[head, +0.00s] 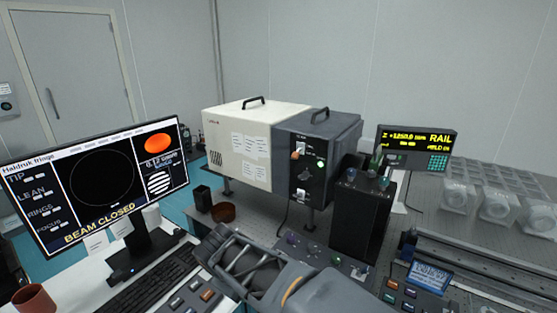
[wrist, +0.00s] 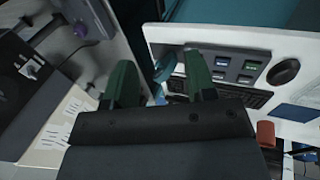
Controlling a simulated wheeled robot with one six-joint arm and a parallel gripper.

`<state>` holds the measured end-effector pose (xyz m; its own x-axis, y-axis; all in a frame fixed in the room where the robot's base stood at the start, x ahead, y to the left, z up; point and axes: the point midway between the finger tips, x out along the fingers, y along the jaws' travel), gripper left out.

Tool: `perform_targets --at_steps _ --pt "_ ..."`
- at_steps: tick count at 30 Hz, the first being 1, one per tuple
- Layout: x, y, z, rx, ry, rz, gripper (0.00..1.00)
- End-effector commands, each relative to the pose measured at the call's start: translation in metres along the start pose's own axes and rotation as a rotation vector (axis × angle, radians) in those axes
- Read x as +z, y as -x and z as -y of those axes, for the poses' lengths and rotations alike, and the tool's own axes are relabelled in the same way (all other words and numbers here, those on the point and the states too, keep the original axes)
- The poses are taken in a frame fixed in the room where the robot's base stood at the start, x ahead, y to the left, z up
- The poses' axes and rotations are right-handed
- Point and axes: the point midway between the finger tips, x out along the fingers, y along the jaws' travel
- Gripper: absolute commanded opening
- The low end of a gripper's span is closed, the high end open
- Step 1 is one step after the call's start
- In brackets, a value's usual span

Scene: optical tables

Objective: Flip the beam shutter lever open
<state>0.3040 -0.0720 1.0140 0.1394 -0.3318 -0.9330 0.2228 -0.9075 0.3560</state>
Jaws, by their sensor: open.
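The monitor (head: 98,185) reads "BEAM CLOSED". My gripper (wrist: 160,82) shows in the wrist view with two green fingers apart and nothing between them. It is not touching the lever. In the head view my arm fills the bottom middle, well below and in front of the panel.
A keyboard (head: 150,278) and a button pad (head: 190,296) lie at the lower left. A rail runs along the right.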

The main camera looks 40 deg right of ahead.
Motion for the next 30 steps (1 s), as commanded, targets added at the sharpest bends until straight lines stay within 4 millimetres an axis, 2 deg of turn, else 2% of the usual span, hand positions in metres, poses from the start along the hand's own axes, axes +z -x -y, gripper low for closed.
perform_targets --at_steps 1,3,7,9,13,16,21,25,30 --pt "0.004 -0.011 -0.021 0.087 0.087 0.083 0.51" --pt "0.010 -0.019 -0.057 0.229 0.237 0.215 0.51" --pt "0.010 -0.020 -0.123 0.480 0.512 0.473 0.51" --pt "0.004 -0.016 -0.154 0.602 0.649 0.611 0.51" --pt "-0.017 -0.006 -0.200 0.804 0.869 0.844 0.51" --pt "-0.036 0.001 -0.222 0.933 1.001 0.991 0.51" --pt "-0.064 0.007 -0.242 1.094 1.150 1.166 0.51" --pt "-0.077 0.009 -0.248 1.167 1.209 1.238 0.51" --pt "-0.084 0.012 -0.261 1.203 1.236 1.273 0.51"
